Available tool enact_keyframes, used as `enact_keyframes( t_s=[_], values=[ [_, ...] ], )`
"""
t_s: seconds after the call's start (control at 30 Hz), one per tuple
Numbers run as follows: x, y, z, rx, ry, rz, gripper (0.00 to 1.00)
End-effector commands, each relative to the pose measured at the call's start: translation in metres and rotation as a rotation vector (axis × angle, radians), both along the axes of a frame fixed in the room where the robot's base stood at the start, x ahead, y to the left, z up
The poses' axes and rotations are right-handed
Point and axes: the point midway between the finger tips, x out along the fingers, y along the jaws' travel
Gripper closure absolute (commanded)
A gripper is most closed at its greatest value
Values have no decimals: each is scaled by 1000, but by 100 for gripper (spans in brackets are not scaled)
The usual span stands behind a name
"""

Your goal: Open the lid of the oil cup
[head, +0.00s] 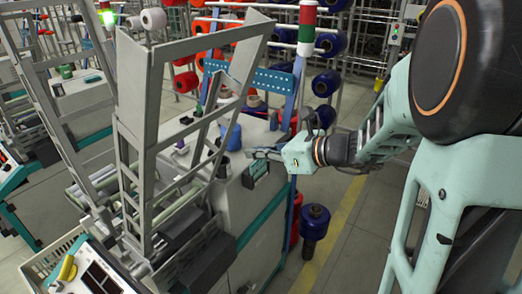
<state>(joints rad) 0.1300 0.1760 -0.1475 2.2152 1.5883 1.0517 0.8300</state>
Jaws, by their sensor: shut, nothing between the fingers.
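My gripper (254,153) is shut and empty, pointing left at the right end of the grey winding machine (240,208). Just below its tips is a small dark box with a teal top edge (256,172), fixed at the upper edge of the machine's end face. I cannot tell whether the fingers touch it. A small blue rounded object (232,137) stands on the machine top, left of and slightly above the fingertips, apart from them. I cannot tell which of these is the oil cup. Its lid cannot be made out at this size.
A grey upright frame (137,120) rises over the machine's left part. A blue post with a red, white and green lamp (306,28) stands behind my gripper. Blue bobbins (315,222) stand on the floor right of the machine, beside a yellow floor line (340,215).

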Motion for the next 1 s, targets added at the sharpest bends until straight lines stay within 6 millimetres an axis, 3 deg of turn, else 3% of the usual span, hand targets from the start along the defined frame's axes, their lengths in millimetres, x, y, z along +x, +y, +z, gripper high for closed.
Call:
enact_keyframes(
  t_s=[0.23,0.4,1.0],
  values=[
    [30,41,-21,0,2,5,100],
    [45,58,-8,-2,-1,3,100],
    [54,69,-1,-2,-2,1,100]
  ],
)
